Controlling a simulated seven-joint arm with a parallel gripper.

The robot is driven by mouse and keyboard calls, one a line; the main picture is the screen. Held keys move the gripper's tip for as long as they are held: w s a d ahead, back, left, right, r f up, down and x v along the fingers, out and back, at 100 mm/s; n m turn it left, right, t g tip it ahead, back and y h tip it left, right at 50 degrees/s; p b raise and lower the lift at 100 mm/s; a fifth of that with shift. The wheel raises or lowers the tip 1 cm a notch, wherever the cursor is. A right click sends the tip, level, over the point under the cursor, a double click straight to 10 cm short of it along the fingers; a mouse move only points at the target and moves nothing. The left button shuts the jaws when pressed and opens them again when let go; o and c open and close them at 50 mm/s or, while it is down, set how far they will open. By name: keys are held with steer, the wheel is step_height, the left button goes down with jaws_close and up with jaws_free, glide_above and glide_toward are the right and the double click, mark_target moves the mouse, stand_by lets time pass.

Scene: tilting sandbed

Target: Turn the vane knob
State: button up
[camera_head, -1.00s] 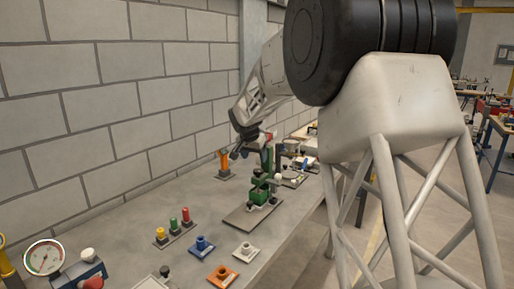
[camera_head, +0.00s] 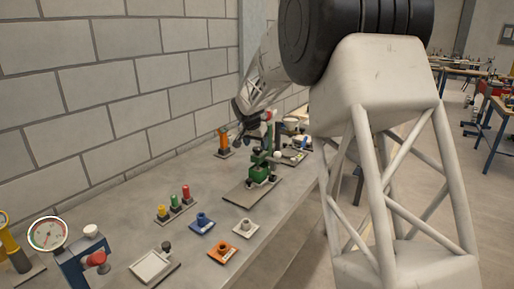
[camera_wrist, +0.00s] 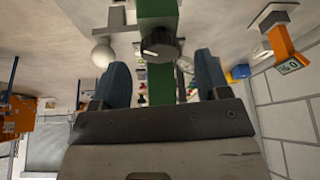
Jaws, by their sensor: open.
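A green stand (camera_head: 262,160) rises from a flat plate on the bench in the head view. In the wrist view its green post (camera_wrist: 158,12) carries a dark round knob (camera_wrist: 160,42) with a pale mark on its face; no label shows that it is the vane knob. My gripper (camera_wrist: 162,76) is open, its two blue-grey fingers on either side of the post in the picture. The knob appears beyond the fingertips, between their lines, with no contact visible. In the head view the dark end of my arm is beside the stand's top, and the fingers are hard to make out.
A white ball (camera_wrist: 103,55) sits beside the post. An orange post (camera_head: 223,142) stands near the wall. Yellow, green and red pegs (camera_head: 174,202), a blue block (camera_head: 202,224), an orange block (camera_head: 222,252) and a gauge (camera_head: 47,234) stand nearer.

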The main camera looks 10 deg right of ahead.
steer(key=shift+x, duration=1.3)
steer(key=c, duration=0.9)
steer(key=shift+m, duration=0.5)
steer(key=shift+w+a+m+g+h, duration=0.15)
steer(key=shift+m+g+h, duration=0.35)
steer(key=shift+m, duration=0.7)
steer(key=shift+m+g, duration=0.7)
steer(key=shift+m, duration=1.1)
steer(key=shift+h, duration=0.3)
